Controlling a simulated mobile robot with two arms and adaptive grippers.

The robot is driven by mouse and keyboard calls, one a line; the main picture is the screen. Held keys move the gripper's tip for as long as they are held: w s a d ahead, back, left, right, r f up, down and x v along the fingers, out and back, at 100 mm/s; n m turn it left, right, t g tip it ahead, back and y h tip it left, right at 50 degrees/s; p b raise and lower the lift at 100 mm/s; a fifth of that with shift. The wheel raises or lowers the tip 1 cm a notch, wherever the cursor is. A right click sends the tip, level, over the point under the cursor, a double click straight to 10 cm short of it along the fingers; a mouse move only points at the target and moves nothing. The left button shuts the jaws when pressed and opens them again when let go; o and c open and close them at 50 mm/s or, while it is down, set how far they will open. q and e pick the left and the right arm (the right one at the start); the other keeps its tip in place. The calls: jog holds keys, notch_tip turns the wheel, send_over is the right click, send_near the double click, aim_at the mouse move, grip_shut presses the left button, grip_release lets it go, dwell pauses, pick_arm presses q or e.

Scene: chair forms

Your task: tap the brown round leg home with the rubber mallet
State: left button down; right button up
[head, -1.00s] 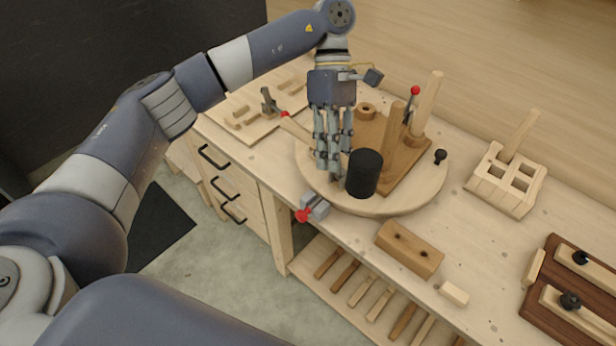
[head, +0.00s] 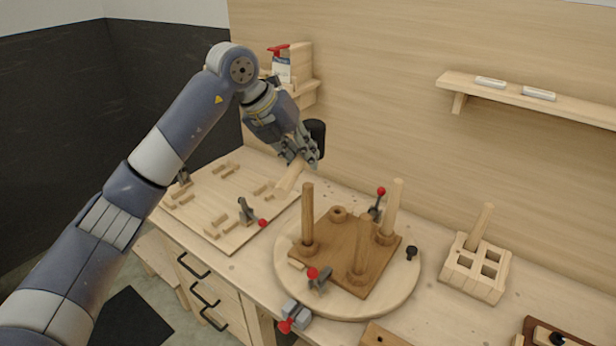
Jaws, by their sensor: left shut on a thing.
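My left gripper (head: 303,158) is shut on the rubber mallet, high above the back of the bench. The mallet's black head (head: 315,133) shows behind the fingers, and its pale handle (head: 289,178) slants down to the left. The brown seat board (head: 340,244) lies on a round turntable (head: 400,290). A brown leg (head: 308,212) stands upright at its left corner, and another brown leg (head: 360,248) stands at the front; I cannot tell from here which is the round one. A pale leg (head: 393,208) stands at the right corner. My right gripper is out of view.
Toggle clamps with red knobs (head: 312,273) hold the board's edges. A pegged pale board (head: 225,205) with a clamp lies left. A slotted wooden block (head: 476,268) stands right. A wall shelf (head: 530,97) hangs at the back.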

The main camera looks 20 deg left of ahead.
pick_arm(q)
jog(key=shift+w+a+r+n, duration=0.2)
jog(key=shift+w+r+n, duration=0.15)
jog(key=shift+r+n, duration=0.2)
jog(key=shift+f+t+y, duration=0.25)
jog(key=shift+t+y, duration=0.05)
jog(key=shift+f+b, duration=1.85)
jog(key=shift+f, duration=0.6)
